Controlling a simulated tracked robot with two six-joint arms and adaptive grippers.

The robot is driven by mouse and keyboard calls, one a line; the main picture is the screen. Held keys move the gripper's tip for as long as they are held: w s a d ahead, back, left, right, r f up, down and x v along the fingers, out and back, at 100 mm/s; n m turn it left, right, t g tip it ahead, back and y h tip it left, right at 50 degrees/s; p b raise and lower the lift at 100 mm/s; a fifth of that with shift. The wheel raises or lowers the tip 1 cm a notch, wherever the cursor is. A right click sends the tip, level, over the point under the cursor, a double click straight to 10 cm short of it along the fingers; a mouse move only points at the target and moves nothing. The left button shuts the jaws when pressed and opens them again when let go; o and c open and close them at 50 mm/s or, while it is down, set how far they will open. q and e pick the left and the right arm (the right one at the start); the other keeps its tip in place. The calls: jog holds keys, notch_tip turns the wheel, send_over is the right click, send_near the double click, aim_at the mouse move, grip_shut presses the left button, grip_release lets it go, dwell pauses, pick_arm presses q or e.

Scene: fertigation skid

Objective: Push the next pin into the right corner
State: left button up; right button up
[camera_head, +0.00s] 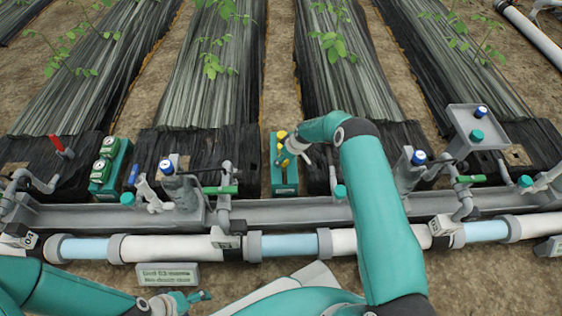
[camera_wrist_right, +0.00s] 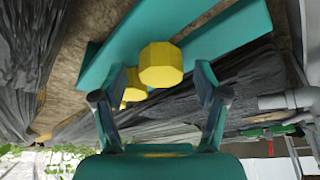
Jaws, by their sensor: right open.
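A teal holder (camera_head: 285,189) stands upright behind the grey channel in the head view, with yellow pins (camera_head: 281,147) at its upper part. My right gripper (camera_head: 295,147) reaches them from the right and partly hides them. In the right wrist view, one yellow pin head (camera_wrist_right: 160,64) shows beyond and between the open fingers of my right gripper (camera_wrist_right: 160,90), apart from both. A second yellow pin (camera_wrist_right: 134,91) is half hidden behind the first. The teal holder (camera_wrist_right: 228,32) spans the top. I cannot tell which corner is meant. My left gripper (camera_head: 198,296) is low at the front, away from the pins.
A grey channel (camera_head: 305,213) and a white and blue pipe (camera_head: 165,248) run across the front. Valves with green handles (camera_head: 220,190) stand left and right of the holder. A teal gauge box (camera_head: 110,167) stands at left. Black-covered beds with plants lie behind.

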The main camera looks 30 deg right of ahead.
jog(key=shift+w+f, duration=0.1)
jog(key=shift+f, duration=0.05)
jog(key=c, duration=1.2)
jog(key=shift+r+p, duration=1.6)
jog(key=shift+r, duration=1.6)
